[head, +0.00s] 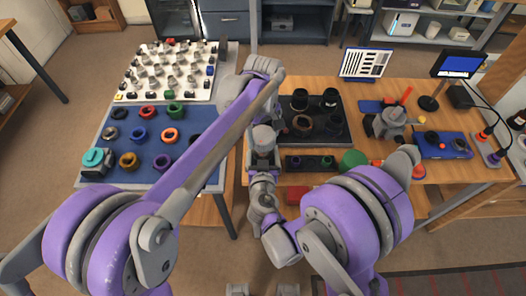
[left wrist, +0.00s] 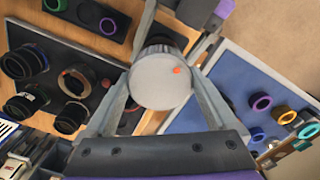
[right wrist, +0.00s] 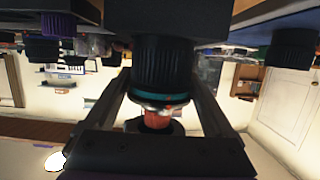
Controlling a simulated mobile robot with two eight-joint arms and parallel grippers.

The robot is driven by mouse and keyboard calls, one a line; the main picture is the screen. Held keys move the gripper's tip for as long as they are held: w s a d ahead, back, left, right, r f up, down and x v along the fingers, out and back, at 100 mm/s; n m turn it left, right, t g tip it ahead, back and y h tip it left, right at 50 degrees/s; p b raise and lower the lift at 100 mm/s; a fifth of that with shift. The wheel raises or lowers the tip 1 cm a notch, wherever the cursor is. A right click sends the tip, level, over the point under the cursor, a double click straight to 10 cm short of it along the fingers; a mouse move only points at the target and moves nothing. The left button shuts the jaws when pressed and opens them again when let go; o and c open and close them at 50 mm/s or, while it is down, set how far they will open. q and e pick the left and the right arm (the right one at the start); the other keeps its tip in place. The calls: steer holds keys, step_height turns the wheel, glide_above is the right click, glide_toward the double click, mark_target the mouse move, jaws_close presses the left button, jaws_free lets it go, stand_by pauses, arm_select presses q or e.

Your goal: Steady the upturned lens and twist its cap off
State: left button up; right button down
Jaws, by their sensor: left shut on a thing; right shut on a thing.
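A grey round cap (left wrist: 155,88) with an orange dot faces the left wrist camera. My left gripper (left wrist: 163,80) has its two fingers closed against the cap's sides. A dark strip of the lens barrel shows beyond the cap. In the right wrist view, which is upside down, the black ribbed lens (right wrist: 164,68) with a teal ring stands between the fingers of my right gripper (right wrist: 163,85), which is shut on its barrel. A red part shows close to the ring; I cannot tell what it belongs to. In the head view the grippers and arms mostly hide the lens.
A black mat (head: 347,140) with several dark lens parts lies just right of the grippers. A blue mat (head: 125,168) with coloured rings and a white tray (head: 125,90) of small parts are left. A green round thing (head: 353,160) sits near the front edge.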

arm_select(q)
steer(key=shift+r, duration=1.55)
arm_select(e)
jaws_free()
arm_select(q)
steer(key=shift+w+r+p, duration=0.25)
steer(key=shift+r+p, duration=0.4)
steer(key=shift+r, duration=0.3)
arm_select(e)
steer(key=r+v, duration=0.2)
steer(key=v, duration=0.7)
